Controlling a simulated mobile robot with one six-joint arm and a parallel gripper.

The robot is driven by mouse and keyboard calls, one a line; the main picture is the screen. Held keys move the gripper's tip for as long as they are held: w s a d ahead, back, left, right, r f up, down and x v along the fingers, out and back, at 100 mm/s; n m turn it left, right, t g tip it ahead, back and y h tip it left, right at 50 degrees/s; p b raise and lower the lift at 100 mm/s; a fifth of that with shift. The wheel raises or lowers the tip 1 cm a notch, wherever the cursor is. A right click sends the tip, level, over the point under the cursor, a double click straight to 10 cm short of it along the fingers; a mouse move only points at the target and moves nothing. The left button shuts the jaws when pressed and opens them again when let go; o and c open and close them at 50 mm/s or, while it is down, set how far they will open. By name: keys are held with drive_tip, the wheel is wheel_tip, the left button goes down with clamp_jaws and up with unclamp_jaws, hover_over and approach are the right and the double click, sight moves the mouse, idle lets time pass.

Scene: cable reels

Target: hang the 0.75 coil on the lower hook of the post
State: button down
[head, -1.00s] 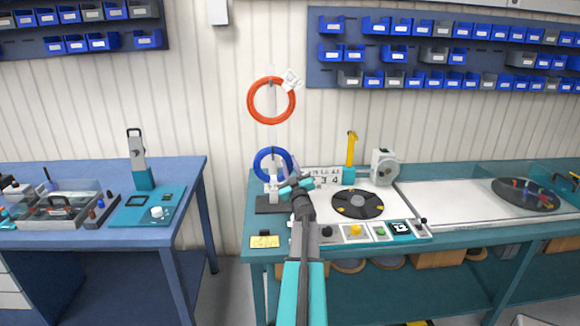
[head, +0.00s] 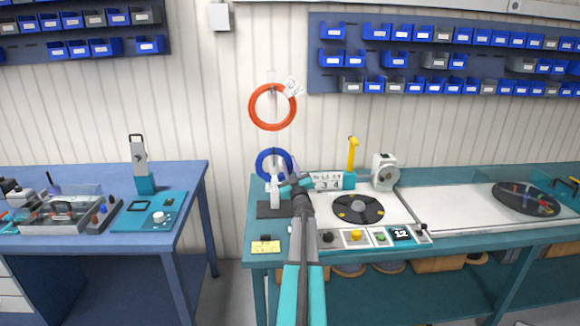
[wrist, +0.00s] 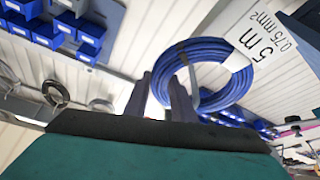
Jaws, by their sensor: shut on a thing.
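The blue coil (head: 259,167) is held upright in front of the wall, below the orange coil. Its tag (wrist: 250,42) reads 5 m, 0.75 mm² in the wrist view, where the blue coil (wrist: 236,86) shows just beyond the fingertips. My gripper (head: 291,184) is shut on the coil at its lower right in the head view. The two fingers (wrist: 160,92) stand side by side in the wrist view. An orange coil (head: 254,118) hangs from an upper hook and has a white tag. The lower hook is hard to make out; whether the blue coil touches it cannot be told.
A white upright piece on a dark base (head: 270,210) stands under the blue coil. The turntable (head: 358,209), yellow lever (head: 352,153) and grey crank unit (head: 384,171) are to the right. A separate blue bench (head: 120,177) is at the left, beyond a gap.

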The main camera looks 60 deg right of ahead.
drive_tip(key=shift+d+f+b, duration=0.1)
drive_tip(key=shift+f+b, duration=1.2)
drive_tip(key=shift+f, duration=0.05)
drive_tip(key=shift+w, duration=0.1)
drive_tip(key=c, duration=0.8)
unclamp_jaws()
drive_tip(key=shift+o, duration=0.2)
drive_tip(key=s+a+b, duration=0.3)
drive_tip(key=s+a, duration=0.3)
drive_tip(key=a, duration=0.3)
drive_tip(key=shift+s, duration=0.2)
idle(0.6)
idle(0.5)
